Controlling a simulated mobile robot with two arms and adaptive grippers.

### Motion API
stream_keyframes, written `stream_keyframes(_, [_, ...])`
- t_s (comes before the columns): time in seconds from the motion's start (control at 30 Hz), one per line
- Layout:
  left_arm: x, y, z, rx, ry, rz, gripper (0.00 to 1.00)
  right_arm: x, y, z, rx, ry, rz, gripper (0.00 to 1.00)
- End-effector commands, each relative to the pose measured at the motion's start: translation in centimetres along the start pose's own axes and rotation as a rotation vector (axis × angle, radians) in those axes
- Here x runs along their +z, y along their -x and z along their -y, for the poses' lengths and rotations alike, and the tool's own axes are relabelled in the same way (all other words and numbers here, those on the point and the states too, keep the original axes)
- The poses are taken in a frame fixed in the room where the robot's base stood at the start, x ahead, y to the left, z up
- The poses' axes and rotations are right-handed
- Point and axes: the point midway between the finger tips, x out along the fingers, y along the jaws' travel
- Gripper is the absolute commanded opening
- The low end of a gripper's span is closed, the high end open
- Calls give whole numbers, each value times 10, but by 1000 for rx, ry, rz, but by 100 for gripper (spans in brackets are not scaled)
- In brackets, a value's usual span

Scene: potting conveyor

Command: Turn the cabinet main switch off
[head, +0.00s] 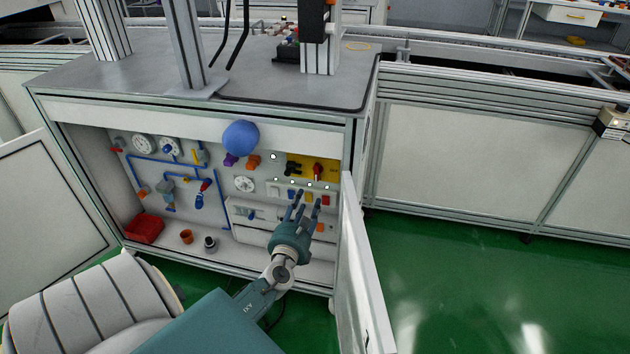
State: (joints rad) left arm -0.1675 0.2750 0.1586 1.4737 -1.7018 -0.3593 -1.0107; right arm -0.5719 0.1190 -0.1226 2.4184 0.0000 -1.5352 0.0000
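The open cabinet (321,258) under the bench shows its inner panel. At the panel's upper right is a yellow plate (329,177). It bears a red rotary switch (317,171), which looks like the main switch, and a black handle (292,168) at its left. The red knob looks roughly upright; its exact setting is too small to read. My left gripper (306,203) points into the cabinet just below the plate. Its fingers are apart with nothing seen between them, and they partly cover the row of small buttons behind. My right gripper is out of view.
The cabinet's right door (359,270) stands open close to my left arm; the left door (45,205) is open too. A blue ball (240,138) is at the cabinet's upper edge. Blue pipes and gauges fill the left panel. A red bin (144,229) sits on the cabinet floor.

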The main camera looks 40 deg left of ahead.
Motion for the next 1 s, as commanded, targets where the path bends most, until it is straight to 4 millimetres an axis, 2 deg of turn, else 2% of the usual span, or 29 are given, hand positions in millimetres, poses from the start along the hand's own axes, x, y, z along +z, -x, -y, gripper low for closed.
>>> stream_keyframes(0.1, [16,-6,1,-6,-74,51,40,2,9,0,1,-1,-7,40])
stream_keyframes(0.27, [23,-24,2,-6,-87,62,40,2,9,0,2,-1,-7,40])
stream_keyframes(0.6, [24,-92,2,-6,-83,59,40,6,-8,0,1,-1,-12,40])
stream_keyframes(0.8, [25,-106,2,-6,-83,58,40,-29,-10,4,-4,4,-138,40])
stream_keyframes(1.0, [26,-113,2,-6,-83,56,40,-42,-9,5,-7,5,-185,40])
